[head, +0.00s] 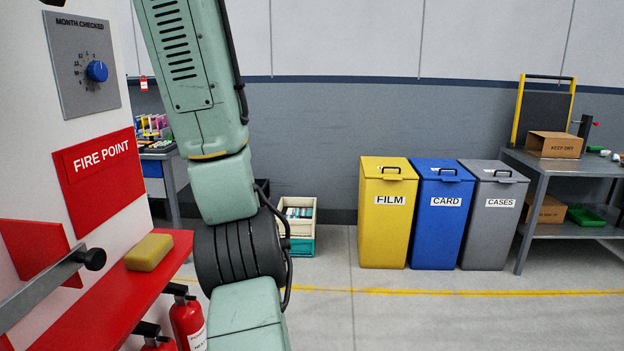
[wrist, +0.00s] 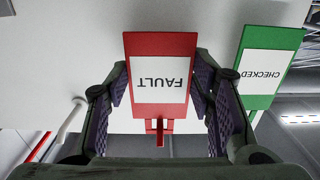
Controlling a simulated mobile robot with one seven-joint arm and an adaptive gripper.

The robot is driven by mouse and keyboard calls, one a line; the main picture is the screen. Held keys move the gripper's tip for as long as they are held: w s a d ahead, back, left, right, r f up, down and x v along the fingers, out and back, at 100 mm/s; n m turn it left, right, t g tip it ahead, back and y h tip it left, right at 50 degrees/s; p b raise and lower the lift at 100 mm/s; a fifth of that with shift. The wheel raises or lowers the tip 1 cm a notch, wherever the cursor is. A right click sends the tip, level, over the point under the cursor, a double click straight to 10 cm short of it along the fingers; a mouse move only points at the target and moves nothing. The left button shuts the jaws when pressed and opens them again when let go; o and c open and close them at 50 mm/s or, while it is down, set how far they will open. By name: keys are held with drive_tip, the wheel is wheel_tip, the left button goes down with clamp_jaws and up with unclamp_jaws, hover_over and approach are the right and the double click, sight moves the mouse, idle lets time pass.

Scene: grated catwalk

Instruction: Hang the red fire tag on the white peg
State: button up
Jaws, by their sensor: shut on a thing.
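In the wrist view, my gripper (wrist: 161,82) is shut on a red tag (wrist: 160,42) with a white label reading FAULT, upside down in this view. The purple pads are at the tag's left and right edges. A red stem (wrist: 160,128) extends from the tag between the fingers. A white peg (wrist: 70,118) stands out at the left, apart from the tag. My gripper and the held tag are not visible in the head view.
A green CHECKED tag (wrist: 268,60) is close on the right, and a red rod (wrist: 38,148) is lower left. The head view shows the white fire point panel (head: 25,140), a red shelf (head: 120,295) with a yellow sponge (head: 149,252), and extinguishers (head: 187,322) below.

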drive_tip(key=shift+d+r, duration=0.1)
drive_tip(key=shift+d, duration=0.1)
drive_tip(key=shift+s+d+r, duration=0.1)
drive_tip(key=shift+d+r, duration=0.4)
drive_tip(key=shift+d, duration=0.3)
drive_tip(key=shift+c, duration=0.4)
drive_tip(key=shift+d, duration=0.2)
drive_tip(key=shift+s+d+f, duration=0.1)
drive_tip(key=shift+d, duration=1.05)
drive_tip(key=shift+d, duration=0.25)
drive_tip(key=shift+d, duration=0.65)
